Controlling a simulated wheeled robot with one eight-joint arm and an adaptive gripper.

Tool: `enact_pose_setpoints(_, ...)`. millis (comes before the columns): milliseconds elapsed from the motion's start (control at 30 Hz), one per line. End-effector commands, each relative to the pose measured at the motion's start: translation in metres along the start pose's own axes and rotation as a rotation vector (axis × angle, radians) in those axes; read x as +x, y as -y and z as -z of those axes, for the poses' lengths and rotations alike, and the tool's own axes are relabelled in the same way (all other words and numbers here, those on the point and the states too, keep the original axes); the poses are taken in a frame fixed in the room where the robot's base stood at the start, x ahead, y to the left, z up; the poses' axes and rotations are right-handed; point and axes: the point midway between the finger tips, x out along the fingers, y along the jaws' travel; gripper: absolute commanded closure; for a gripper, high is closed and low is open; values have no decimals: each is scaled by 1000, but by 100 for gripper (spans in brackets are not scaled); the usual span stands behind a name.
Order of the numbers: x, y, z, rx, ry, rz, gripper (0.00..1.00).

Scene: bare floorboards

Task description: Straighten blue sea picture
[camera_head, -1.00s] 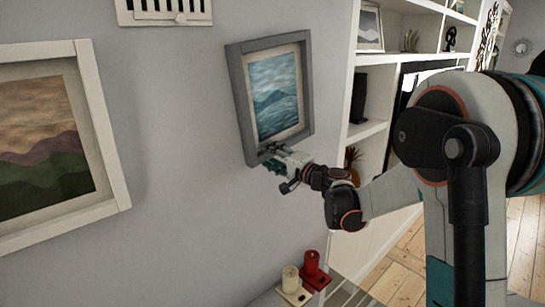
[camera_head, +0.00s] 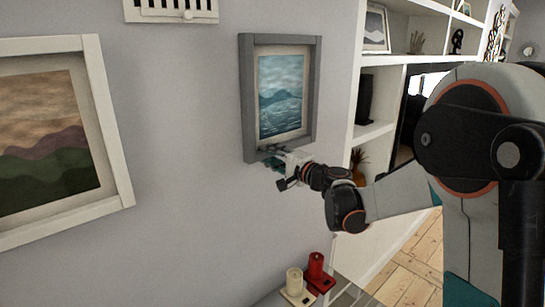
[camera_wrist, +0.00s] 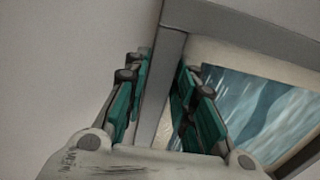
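The blue sea picture (camera_head: 281,97) hangs on the wall in a grey frame (camera_head: 249,100), with a pale mat around the image. It looks close to upright in the head view. The blue image (camera_wrist: 262,110) shows to the right of the fingers. The exact finger contact is partly hidden.
A white-framed landscape picture (camera_head: 50,140) hangs to the left. A white vent (camera_head: 170,11) is above. White shelves (camera_head: 375,140) stand to the right.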

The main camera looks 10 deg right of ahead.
Motion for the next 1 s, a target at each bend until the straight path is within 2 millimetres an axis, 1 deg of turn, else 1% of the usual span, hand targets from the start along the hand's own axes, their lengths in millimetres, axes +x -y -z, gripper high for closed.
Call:
enact_pose_setpoints(33,0,0,0,0,0,0,61)
enact_pose_setpoints(67,0,0,0,0,0,0,57)
enact_pose_setpoints(367,0,0,0,-1,0,0,57)
enact_pose_setpoints(467,-5,0,1,-1,-1,0,57)
enact_pose_setpoints(567,-16,0,1,-1,-1,0,57)
enact_pose_setpoints(900,-84,0,1,-1,-3,0,57)
enact_pose_setpoints(1000,-99,0,1,-1,-3,0,57)
